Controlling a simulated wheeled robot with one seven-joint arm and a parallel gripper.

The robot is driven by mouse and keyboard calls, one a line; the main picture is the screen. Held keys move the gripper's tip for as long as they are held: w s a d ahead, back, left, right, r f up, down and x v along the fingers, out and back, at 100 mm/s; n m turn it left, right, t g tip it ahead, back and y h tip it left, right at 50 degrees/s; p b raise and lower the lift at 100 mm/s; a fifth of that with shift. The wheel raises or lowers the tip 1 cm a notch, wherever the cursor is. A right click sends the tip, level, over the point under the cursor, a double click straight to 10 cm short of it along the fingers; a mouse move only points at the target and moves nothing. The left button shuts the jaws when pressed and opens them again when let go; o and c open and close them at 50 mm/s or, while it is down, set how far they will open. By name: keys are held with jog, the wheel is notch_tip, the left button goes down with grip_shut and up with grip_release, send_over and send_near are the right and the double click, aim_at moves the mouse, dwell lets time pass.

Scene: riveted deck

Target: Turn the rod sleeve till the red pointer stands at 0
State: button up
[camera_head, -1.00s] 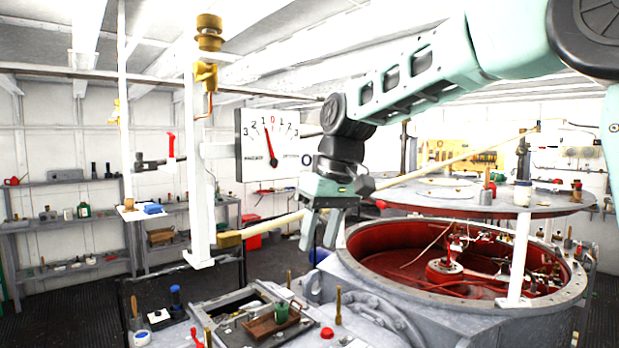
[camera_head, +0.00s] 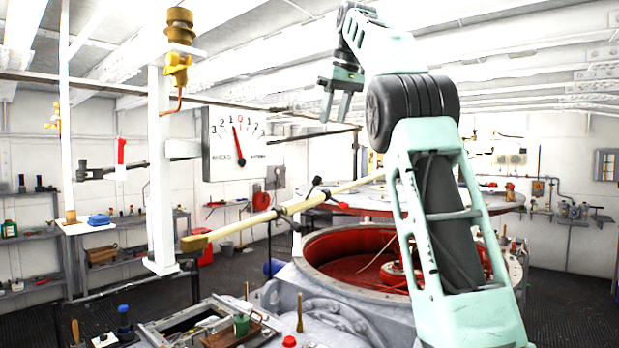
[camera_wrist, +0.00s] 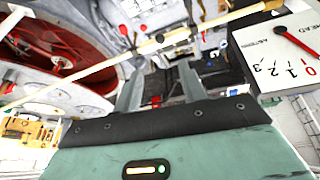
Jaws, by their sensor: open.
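The white dial (camera_head: 262,160) hangs from a white post, with a scale of 3 2 1 0 1 2 3. Its red pointer (camera_head: 239,144) stands slightly left of 0, between 0 and the left 1. The dial also shows at the right of the wrist view (camera_wrist: 270,70). The rod sleeve (camera_head: 315,196) sits on a long pale rod (camera_head: 268,215), with dark handles and black and red knobs. It also shows in the wrist view (camera_wrist: 176,37). My gripper (camera_head: 335,112) is open and empty, raised above the sleeve in the head view and apart from it.
A red-lined round hatch (camera_head: 345,255) lies below the rod, with a round lid above it. The white post (camera_head: 161,170) stands left of the dial. Dark thin bars cross behind the dial.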

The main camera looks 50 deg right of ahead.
aim_at(320, 179)
jog(key=b+x, duration=0.3)
jog(key=x, duration=1.3)
jog(key=shift+d+f, duration=0.1)
jog(key=shift+f, duration=0.15)
